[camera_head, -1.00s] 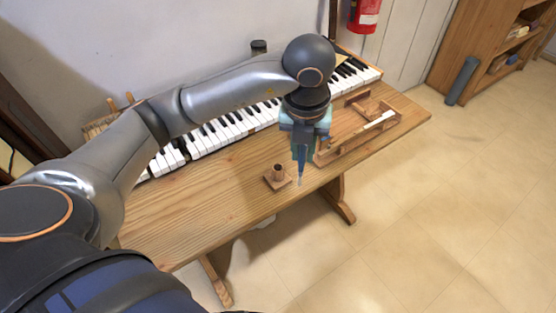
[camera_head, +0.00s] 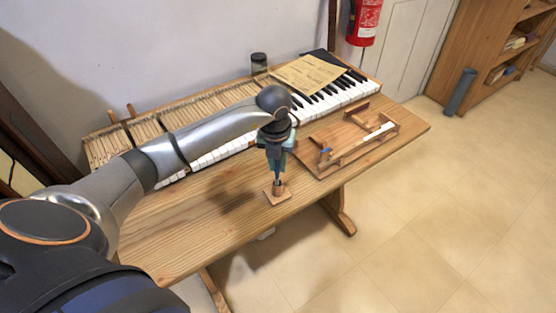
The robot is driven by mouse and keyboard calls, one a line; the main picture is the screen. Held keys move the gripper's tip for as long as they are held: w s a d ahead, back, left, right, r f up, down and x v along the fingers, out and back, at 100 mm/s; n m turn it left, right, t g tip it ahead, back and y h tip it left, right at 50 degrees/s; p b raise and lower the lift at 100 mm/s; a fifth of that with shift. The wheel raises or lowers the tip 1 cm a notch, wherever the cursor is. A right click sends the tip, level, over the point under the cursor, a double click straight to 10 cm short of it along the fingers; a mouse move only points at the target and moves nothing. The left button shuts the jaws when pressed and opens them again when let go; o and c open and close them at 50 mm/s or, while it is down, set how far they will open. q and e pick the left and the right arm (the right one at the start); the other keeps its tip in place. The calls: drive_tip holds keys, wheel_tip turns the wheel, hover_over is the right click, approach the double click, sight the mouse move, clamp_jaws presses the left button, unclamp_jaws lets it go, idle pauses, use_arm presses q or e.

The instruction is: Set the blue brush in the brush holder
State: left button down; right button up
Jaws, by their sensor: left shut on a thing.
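The brush holder (camera_head: 283,195), a small wooden cup on a square base, stands near the front edge of the wooden table. My left gripper (camera_head: 276,162) is directly above it, pointing down, and is shut on the blue brush (camera_head: 277,178). The brush is about upright, and its lower end meets the holder's cup in the picture. I cannot tell whether its tip is inside the cup or just above it. The gripper hides the brush's upper part. My right gripper is not in view.
A wooden tray (camera_head: 318,166) with raised rails and small parts lies right of the holder. Behind are the piano keys (camera_head: 222,150), a paper sheet (camera_head: 308,74) and a dark jar (camera_head: 259,63). The table's front left (camera_head: 190,230) is clear.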

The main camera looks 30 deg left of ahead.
use_arm(q)
drive_tip(key=shift+w+f, duration=0.1)
drive_tip(key=shift+w, duration=0.05)
drive_tip(key=shift+f+b, duration=0.45)
drive_tip(key=shift+b, duration=0.05)
drive_tip(key=c, duration=0.8)
unclamp_jaws()
drive_tip(key=shift+r, duration=0.1)
